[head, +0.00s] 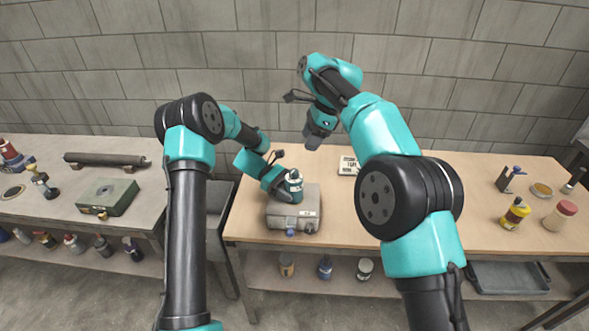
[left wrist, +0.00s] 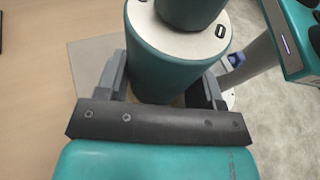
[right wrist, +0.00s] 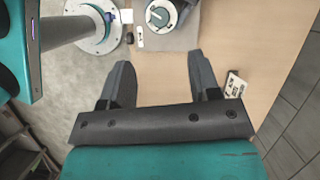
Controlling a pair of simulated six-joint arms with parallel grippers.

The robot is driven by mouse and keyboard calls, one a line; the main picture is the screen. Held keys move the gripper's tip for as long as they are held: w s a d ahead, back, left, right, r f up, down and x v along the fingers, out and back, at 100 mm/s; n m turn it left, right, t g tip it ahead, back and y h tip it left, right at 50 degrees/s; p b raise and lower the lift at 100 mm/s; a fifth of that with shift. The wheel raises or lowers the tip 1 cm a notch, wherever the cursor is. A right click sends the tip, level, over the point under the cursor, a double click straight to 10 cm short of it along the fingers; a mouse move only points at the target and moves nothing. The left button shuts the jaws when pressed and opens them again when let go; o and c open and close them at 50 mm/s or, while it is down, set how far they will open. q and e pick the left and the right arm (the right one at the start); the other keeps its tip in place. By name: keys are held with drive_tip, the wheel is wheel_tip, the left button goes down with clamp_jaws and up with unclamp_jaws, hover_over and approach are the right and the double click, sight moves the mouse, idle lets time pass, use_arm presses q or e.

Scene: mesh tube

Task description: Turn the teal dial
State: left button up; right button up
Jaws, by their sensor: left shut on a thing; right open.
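In the left wrist view the teal dial (left wrist: 160,55) has a pale top ring and a narrower raised part. My left gripper (head: 290,188) is shut on its side; the left wrist view shows a finger on each side (left wrist: 165,85). My right gripper (head: 315,140) is open and empty, above the bench behind the box. The right wrist view shows its spread fingers (right wrist: 160,78) and part of the box (right wrist: 178,38) beyond.
A yellow bottle (head: 515,214) and a jar with a red lid (head: 560,215) stand at the right. A green case (head: 107,197) rests on the left table.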

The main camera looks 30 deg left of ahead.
sight(294, 171)
drive_tip(key=shift+f, duration=0.15)
drive_tip(key=x, duration=1.1)
drive_tip(key=shift+s+f, duration=0.1)
drive_tip(key=shift+f, duration=0.25)
drive_tip(key=shift+c, duration=0.3)
drive_tip(key=c, duration=0.9)
